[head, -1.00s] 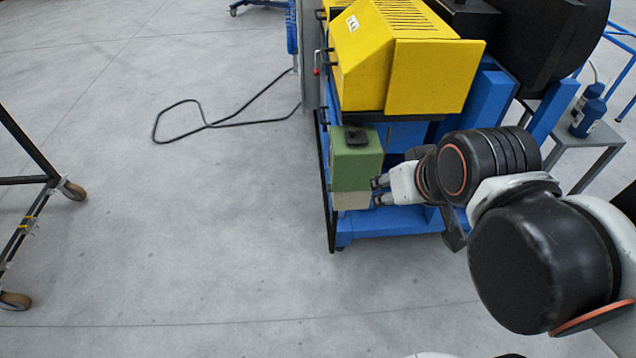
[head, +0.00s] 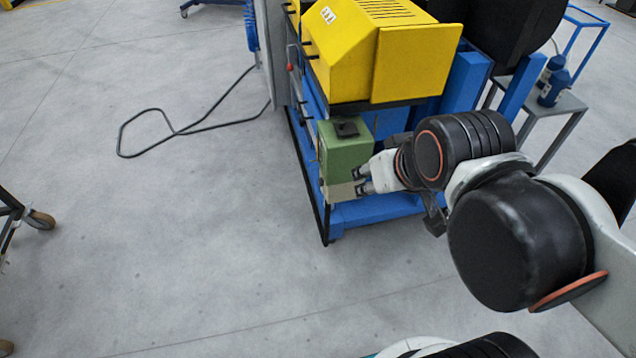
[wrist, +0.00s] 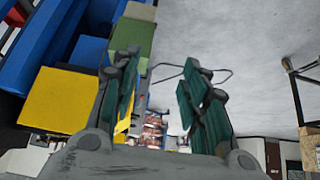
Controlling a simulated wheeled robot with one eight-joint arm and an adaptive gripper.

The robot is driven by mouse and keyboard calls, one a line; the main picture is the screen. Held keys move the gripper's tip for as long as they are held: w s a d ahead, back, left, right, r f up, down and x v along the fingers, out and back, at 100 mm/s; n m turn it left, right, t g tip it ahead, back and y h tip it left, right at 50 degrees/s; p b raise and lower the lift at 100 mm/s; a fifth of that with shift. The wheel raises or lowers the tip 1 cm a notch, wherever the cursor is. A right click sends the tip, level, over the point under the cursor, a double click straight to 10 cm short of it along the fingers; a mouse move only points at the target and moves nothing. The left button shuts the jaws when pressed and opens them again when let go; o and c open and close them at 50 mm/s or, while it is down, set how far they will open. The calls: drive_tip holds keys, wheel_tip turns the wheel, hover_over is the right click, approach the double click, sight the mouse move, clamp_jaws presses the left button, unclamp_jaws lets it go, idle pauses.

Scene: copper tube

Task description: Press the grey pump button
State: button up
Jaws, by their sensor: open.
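A green box (head: 345,152) with a black cap on top and a pale grey lower part (head: 338,192) is mounted on the side of the blue machine. I cannot make out a grey pump button on it. My gripper (head: 359,181) is at the box's right side in the head view, its fingertips overlapping the lower part; I cannot tell whether they touch. In the wrist view my gripper (wrist: 162,62) is open, with nothing between its green-padded fingers. There the green box (wrist: 133,38) shows at the upper left, partly hidden by the left finger.
A yellow housing (head: 400,60) sits above the green box on the blue frame (head: 375,211). A black cable (head: 190,130) lies on the floor. A wheeled cart (head: 35,218) stands at the left edge. The floor left of the machine is mostly clear.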

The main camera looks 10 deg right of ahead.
clamp_jaws()
idle(1.1)
